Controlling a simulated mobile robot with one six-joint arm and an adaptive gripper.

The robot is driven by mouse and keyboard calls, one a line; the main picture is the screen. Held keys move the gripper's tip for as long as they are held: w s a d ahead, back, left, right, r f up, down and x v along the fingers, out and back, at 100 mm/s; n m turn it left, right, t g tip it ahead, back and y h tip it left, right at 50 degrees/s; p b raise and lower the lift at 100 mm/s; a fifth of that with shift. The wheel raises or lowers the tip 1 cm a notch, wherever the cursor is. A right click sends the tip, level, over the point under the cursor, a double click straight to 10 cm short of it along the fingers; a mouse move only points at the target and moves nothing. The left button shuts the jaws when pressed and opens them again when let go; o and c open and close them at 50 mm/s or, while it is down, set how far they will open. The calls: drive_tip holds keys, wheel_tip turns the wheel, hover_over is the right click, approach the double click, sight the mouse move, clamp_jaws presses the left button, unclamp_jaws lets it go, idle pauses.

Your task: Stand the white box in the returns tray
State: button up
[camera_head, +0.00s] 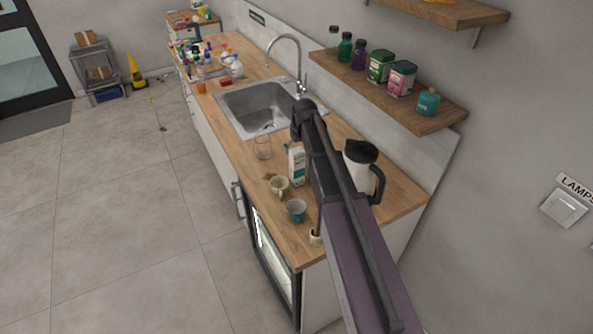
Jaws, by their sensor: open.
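A white carton with a teal and dark print (297,167) stands upright on the wooden counter, just left of my arm. It is the only white box-like thing I can make out, and I cannot tell for sure that it is the task's box. My arm reaches up from the bottom right across the counter, with its dark joint near the sink's right corner. My gripper cannot be made out; it seems hidden behind the arm. I cannot identify a returns tray in this view.
Near the carton are a glass (263,147), a cream cup (279,186), a teal cup (296,210) and a white jug with a black lid (359,160). The sink (262,108) lies behind. A shelf (430,112) with tins and bottles overhangs the right.

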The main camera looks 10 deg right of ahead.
sight(297, 151)
drive_tip(key=shift+f, duration=0.15)
drive_tip(key=b+x, duration=0.3)
drive_tip(key=shift+d, duration=0.3)
drive_tip(key=shift+b+x, duration=1)
drive_tip(key=shift+b, duration=0.05)
drive_tip(key=c, duration=1.3)
